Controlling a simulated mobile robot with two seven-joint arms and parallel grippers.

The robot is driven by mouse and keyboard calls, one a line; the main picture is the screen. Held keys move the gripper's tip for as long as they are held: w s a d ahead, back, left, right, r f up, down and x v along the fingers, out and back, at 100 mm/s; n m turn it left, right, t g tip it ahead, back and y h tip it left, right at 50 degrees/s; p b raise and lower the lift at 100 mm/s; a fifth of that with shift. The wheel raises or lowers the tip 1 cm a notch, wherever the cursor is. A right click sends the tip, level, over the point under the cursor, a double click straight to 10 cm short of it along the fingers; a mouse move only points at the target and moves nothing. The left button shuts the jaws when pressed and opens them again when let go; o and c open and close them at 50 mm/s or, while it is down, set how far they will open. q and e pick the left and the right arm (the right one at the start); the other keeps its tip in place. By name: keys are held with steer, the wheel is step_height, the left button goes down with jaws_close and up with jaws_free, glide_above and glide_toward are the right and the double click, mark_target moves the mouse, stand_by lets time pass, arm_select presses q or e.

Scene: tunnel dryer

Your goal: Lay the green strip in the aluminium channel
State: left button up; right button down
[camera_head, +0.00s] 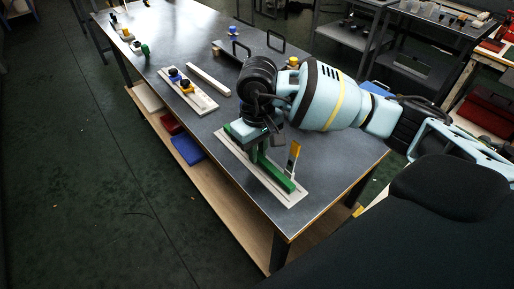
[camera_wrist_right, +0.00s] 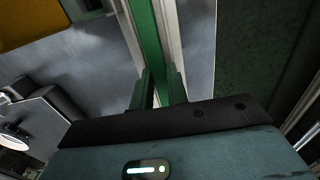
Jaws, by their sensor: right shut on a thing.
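The green strip (camera_head: 278,176) lies lengthwise along the pale aluminium channel (camera_head: 293,198) near the front right of the table. My right gripper (camera_head: 259,150) comes down from above and is shut on the strip behind its near end. In the right wrist view the strip (camera_wrist_right: 146,42) runs between the two fingers (camera_wrist_right: 160,90), with pale channel edges (camera_wrist_right: 173,38) beside it. I cannot tell whether the strip is down in the channel or just above it; the gripper hides its far part. My left gripper is not in view.
A pale board with blue and yellow knobs (camera_head: 204,101) and a bare pale bar (camera_head: 208,79) lie farther back. The dark table (camera_head: 335,160) is clear to the right.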

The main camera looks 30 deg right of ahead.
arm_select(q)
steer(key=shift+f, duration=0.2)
arm_select(e)
steer(key=shift+f, duration=0.25)
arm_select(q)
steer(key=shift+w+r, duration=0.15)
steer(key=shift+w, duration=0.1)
arm_select(e)
steer(key=c, duration=1.4)
jaws_free()
steer(key=shift+r, duration=0.3)
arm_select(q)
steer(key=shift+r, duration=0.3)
arm_select(e)
step_height(320, 180, up, 13)
steer(key=shift+f, duration=0.15)
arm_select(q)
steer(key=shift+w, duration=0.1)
